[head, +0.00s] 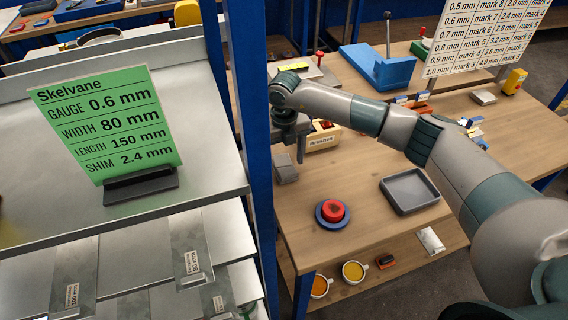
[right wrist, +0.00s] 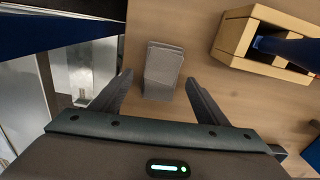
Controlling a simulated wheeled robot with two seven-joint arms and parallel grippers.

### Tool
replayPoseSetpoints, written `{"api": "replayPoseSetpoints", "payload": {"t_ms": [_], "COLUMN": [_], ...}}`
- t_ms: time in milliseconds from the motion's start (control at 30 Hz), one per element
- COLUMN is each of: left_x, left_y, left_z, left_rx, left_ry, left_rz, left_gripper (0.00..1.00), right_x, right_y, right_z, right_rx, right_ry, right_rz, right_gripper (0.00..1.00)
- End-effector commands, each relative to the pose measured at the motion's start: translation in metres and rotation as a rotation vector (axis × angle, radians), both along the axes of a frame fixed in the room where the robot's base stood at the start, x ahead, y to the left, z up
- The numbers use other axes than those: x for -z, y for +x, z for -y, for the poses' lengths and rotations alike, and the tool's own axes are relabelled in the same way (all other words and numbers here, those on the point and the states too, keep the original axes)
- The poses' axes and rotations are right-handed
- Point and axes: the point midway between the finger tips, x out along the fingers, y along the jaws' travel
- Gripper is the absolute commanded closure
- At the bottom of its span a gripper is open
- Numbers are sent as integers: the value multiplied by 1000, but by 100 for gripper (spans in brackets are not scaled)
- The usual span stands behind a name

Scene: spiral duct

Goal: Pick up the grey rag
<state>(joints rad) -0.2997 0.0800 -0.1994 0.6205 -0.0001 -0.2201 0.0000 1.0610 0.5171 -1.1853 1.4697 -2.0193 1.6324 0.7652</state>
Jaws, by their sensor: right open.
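The grey rag (head: 285,168) lies folded on the wooden bench, just right of the blue post in the head view. In the right wrist view the rag (right wrist: 163,66) lies ahead, in line with the gap between the fingers. My right gripper (head: 300,150) points down above the bench close to the rag. In the right wrist view my right gripper (right wrist: 158,82) is open, with one finger to each side of the rag's near end. Whether it touches the rag I cannot tell. My left gripper is not in view.
A wooden brush box (right wrist: 265,40) stands right of the rag, labelled "Brushes" in the head view (head: 322,137). The blue post (head: 250,120) and metal shelves (head: 215,170) are close on the left. A red button (head: 333,211) and grey tray (head: 410,191) lie nearer the bench front.

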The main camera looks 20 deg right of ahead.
Motion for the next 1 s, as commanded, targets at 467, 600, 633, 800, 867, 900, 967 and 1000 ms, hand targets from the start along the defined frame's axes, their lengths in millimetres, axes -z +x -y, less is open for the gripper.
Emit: {"api": "replayPoseSetpoints", "payload": {"t_ms": [467, 600, 633, 800, 867, 900, 967, 1000], "left_x": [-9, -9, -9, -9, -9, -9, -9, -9], "left_y": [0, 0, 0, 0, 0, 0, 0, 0], "left_z": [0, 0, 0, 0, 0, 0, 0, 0], "left_rx": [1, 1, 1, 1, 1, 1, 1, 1], "left_ry": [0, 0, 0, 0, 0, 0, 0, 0], "left_rz": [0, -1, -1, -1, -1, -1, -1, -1], "left_gripper": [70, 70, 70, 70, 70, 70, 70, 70], "right_x": [19, 19, 19, 19, 19, 19, 19, 19], "right_y": [0, 0, 0, 0, 0, 0, 0, 0], "right_z": [0, 0, 0, 0, 0, 0, 0, 0], "right_rx": [0, 0, 0, 1, 1, 1, 1, 1], "right_ry": [0, 0, 0, 0, 1, 1, 1, 1], "right_rz": [0, 0, 0, 0, 0, 0, 1, 1], "right_gripper": [32, 32, 32, 61, 75, 77, 77, 77]}}
